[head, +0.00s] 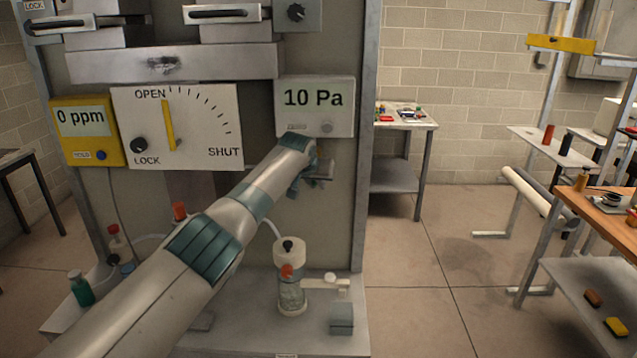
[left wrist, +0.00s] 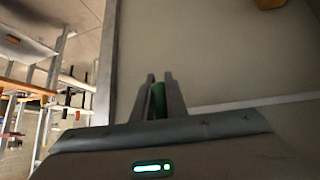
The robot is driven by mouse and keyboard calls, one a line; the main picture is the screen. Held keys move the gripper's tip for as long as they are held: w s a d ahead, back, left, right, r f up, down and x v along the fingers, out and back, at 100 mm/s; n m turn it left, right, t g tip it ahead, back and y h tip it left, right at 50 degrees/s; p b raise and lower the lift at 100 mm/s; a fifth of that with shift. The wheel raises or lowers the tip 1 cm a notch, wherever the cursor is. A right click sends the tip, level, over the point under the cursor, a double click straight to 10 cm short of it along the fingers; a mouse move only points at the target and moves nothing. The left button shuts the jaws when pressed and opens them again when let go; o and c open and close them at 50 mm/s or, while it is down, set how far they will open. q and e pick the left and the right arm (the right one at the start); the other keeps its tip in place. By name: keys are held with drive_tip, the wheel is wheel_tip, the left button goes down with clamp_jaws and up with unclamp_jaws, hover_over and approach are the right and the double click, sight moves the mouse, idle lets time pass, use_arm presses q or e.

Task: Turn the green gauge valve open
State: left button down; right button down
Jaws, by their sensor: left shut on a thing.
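My left gripper (head: 322,172) reaches up to the panel just below the 10 Pa display (head: 314,106). In the left wrist view its two fingers (left wrist: 159,94) are shut on a narrow green piece (left wrist: 158,99), which looks like the green gauge valve's handle. In the head view my wrist and hand hide that handle. A white dial plate (head: 213,132) marked OPEN, LOCK and SHUT has a yellow pointer (head: 169,125), which stands nearly upright, close to the OPEN mark. My right gripper is in neither view.
A yellow 0 ppm meter (head: 86,132) sits left of the dial. A clear bottle (head: 291,285) with an orange part stands on the base shelf below my arm. A small table (head: 404,122) and a wooden bench (head: 605,215) are at right, with open floor between.

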use_arm(q)
drive_tip(key=c, duration=1.8)
unclamp_jaws()
drive_tip(key=shift+o, duration=0.2)
drive_tip(key=shift+r, duration=0.1)
drive_tip(key=shift+b+v, duration=0.9)
drive_tip(key=shift+v, duration=0.7)
drive_tip(key=b+v, duration=0.5)
drive_tip(key=v, duration=0.9)
drive_tip(key=shift+s+a+f, duration=0.1)
drive_tip(key=shift+s+f, duration=0.05)
drive_tip(key=shift+f, duration=0.05)
